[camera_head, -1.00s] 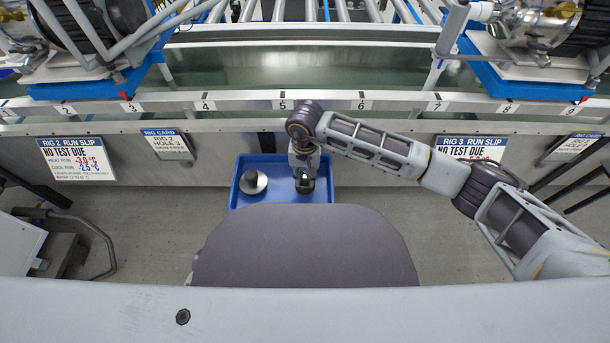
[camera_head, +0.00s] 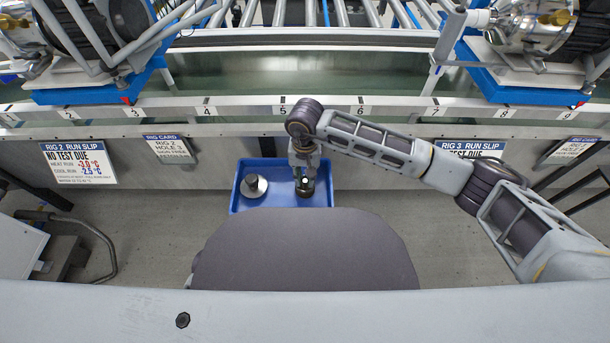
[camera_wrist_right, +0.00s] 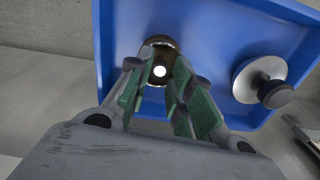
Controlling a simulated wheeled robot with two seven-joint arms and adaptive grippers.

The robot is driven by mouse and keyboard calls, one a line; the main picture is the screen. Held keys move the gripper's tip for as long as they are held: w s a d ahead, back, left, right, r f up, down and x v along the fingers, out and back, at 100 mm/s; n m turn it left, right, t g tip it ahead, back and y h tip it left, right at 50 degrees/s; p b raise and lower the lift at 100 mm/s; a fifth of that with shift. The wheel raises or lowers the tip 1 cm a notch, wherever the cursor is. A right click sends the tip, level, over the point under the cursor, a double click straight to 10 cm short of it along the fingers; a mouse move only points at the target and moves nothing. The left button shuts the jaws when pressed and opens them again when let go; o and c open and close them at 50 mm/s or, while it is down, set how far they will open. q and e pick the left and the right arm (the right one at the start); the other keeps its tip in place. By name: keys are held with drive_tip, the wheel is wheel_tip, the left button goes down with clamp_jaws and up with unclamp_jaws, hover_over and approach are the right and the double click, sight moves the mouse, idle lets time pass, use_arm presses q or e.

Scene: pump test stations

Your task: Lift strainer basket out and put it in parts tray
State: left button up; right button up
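The blue parts tray (camera_head: 275,204) lies on the floor below the bench edge, and it also fills much of the right wrist view (camera_wrist_right: 215,30). My right gripper (camera_head: 304,172) points down over its right half in the head view. The strainer basket, a small dark, brownish round part (camera_head: 307,190) with a bright spot, is at its fingertips, over or on the tray floor. In the right wrist view, the green-padded fingers (camera_wrist_right: 164,68) close in on either side of the basket (camera_wrist_right: 160,48) and partly hide it. They look shut on its top. My left gripper is out of view.
A steel disc with a dark knob (camera_head: 253,187) lies in the tray, left of the gripper in the head view. The bench ledge (camera_head: 240,105) with numbered marks runs behind. Pump rigs on blue bases (camera_head: 95,92) stand at both upper sides.

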sight(305, 181)
drive_tip(key=shift+r+p, duration=1.05)
drive_tip(key=shift+r, duration=1.25)
drive_tip(key=shift+o, duration=0.4)
drive_tip(key=o, duration=0.5)
drive_tip(key=shift+m, duration=0.3)
